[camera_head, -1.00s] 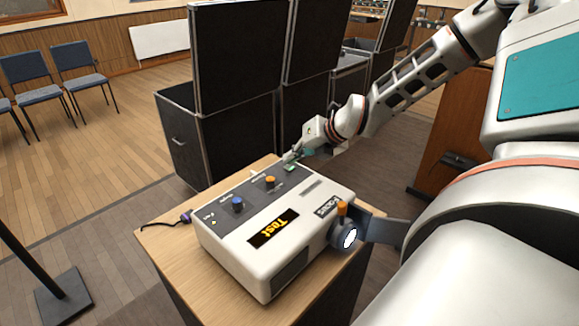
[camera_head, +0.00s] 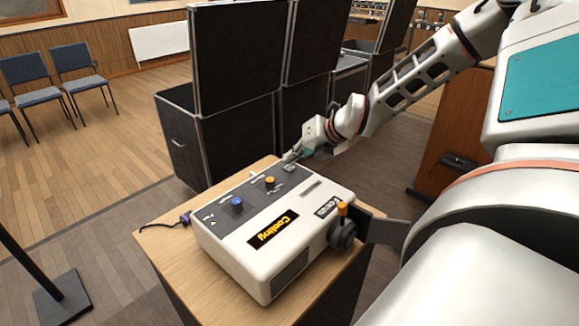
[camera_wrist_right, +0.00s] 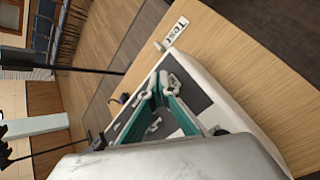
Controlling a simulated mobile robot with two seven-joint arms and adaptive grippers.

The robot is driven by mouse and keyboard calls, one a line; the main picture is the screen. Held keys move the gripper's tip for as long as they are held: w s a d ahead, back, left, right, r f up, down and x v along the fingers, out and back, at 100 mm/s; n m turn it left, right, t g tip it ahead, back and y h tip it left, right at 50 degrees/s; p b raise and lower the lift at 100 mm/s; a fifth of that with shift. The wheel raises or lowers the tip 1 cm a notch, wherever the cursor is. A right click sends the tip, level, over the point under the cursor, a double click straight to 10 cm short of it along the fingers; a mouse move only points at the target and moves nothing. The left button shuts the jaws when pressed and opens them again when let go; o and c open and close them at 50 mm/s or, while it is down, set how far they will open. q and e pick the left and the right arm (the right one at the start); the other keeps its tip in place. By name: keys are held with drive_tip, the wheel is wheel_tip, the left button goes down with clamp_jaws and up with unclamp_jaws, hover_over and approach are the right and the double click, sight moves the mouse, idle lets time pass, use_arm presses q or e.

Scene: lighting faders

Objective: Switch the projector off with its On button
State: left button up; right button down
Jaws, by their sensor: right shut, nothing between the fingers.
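The projector (camera_head: 275,225) is a white box with a dark grey control panel, standing on a wooden table in the head view. Its display (camera_head: 273,229) reads "Cooling" and its lens (camera_head: 345,233) is dark. A small grey button (camera_head: 288,167) at the panel's far end is unlit; its label is not readable. My right gripper (camera_head: 290,157) is shut and empty, close by that button. Whether it touches the button I cannot tell. In the right wrist view its teal fingers (camera_wrist_right: 168,88) lie over the projector's panel. My left gripper is not in view.
A blue knob (camera_head: 237,204) and an orange knob (camera_head: 270,183) stand on the panel. The wooden table (camera_head: 165,250) is clear on its left side except for a cable. Black cases (camera_head: 222,130) stand behind.

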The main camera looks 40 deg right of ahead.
sight(292, 168)
drive_tip(key=shift+r+p, duration=1.75)
drive_tip(key=shift+r, duration=1.25)
drive_tip(key=shift+f, duration=0.1)
